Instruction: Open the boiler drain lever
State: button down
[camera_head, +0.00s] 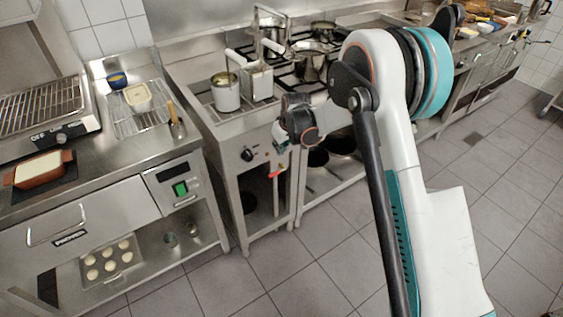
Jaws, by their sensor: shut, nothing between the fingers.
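The boiler drain lever (277,173) is a small red handle low on the front of the steel boiler unit (228,140), right of a black knob (247,155). My arm reaches in from the right, and my gripper (279,137) is a little above the lever in the picture. The gripper is small and partly hidden by my wrist, and it looks shut with nothing held. It appears apart from the lever; the exact depth between them cannot be told. The drain outlet behind the lever is too small to make out.
A stove with pots (310,68) is behind my arm. On the left, a counter (90,165) holds a grill (42,108), a rack (140,115) and a baking dish (40,170). The tiled floor (330,260) in front is clear.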

jog(key=shift+w+f, duration=0.3)
jog(key=shift+f, duration=0.2)
jog(key=shift+w+f, duration=0.25)
jog(key=shift+f, duration=0.25)
jog(key=b+x, duration=0.1)
jog(key=x, duration=0.3)
jog(key=b+x, duration=0.2)
jog(key=x, duration=0.3)
jog(key=b+x, duration=0.2)
jog(key=x, duration=0.3)
jog(key=shift+s+d+f, duration=0.15)
jog(key=shift+s+d, duration=0.1)
jog(key=shift+s, duration=0.1)
